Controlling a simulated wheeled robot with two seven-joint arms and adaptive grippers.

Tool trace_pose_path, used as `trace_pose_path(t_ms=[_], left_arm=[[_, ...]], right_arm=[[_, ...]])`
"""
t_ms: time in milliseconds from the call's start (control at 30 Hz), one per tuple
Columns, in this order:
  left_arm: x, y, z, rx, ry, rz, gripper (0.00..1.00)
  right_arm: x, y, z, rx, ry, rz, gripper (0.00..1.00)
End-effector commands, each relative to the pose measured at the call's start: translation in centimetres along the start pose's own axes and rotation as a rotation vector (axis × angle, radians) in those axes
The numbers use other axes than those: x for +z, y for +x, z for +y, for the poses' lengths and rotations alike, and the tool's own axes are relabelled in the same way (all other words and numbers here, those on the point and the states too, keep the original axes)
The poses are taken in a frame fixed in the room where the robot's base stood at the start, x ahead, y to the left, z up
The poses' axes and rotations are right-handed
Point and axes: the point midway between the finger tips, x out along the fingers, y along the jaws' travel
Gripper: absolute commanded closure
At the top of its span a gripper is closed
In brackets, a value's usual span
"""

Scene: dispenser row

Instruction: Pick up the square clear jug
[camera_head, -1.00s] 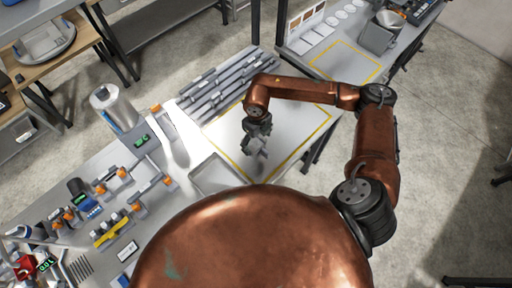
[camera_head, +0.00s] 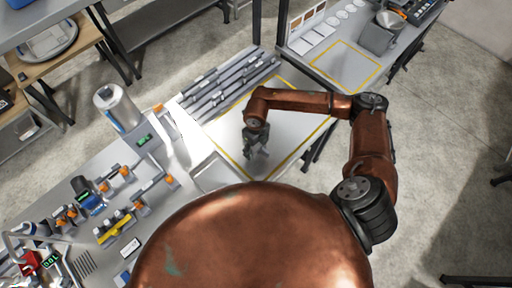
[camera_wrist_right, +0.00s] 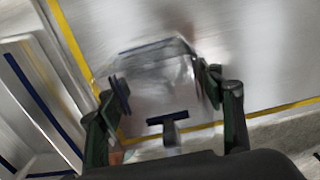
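The clear jug (camera_wrist_right: 160,88) has see-through walls and dark blue bands. In the right wrist view it sits between the two fingers of my right gripper (camera_wrist_right: 168,88). The pads lie against its left and right sides, and the jug looks sharp while the table behind is blurred. Whether it touches the table cannot be told. In the head view my right gripper (camera_head: 257,156) is over the yellow-outlined area of the white table (camera_head: 290,125), and the jug is too small to make out clearly. My left gripper is not in view.
A grey tray (camera_head: 212,172) lies just left of the gripper. Grey rails (camera_head: 228,82) lie behind it. A steel canister (camera_head: 116,106) and several orange-capped fittings stand further left. A second outlined table (camera_head: 345,65) is at the back right.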

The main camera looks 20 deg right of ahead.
Motion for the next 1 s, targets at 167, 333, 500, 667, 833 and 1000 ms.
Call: trace_pose_path(t_ms=[167, 333, 500, 667, 833, 1000], left_arm=[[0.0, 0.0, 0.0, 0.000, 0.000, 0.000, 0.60], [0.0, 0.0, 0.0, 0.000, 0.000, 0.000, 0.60], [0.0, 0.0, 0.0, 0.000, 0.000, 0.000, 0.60], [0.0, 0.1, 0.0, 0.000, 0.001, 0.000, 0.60], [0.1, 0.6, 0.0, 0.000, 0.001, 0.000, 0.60], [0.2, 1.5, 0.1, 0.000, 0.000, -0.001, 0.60]], right_arm=[[0.0, 0.0, 0.0, 0.000, 0.000, 0.000, 0.53], [0.0, 0.0, 0.0, 0.000, 0.000, 0.000, 0.64], [0.0, -0.1, 0.0, 0.000, 0.000, 0.000, 0.68], [0.0, -0.2, 0.0, 0.000, 0.000, -0.001, 0.68], [0.1, -1.1, -0.1, -0.002, -0.001, -0.002, 0.68], [-0.3, -3.5, 0.2, 0.000, -0.003, -0.003, 0.68]])
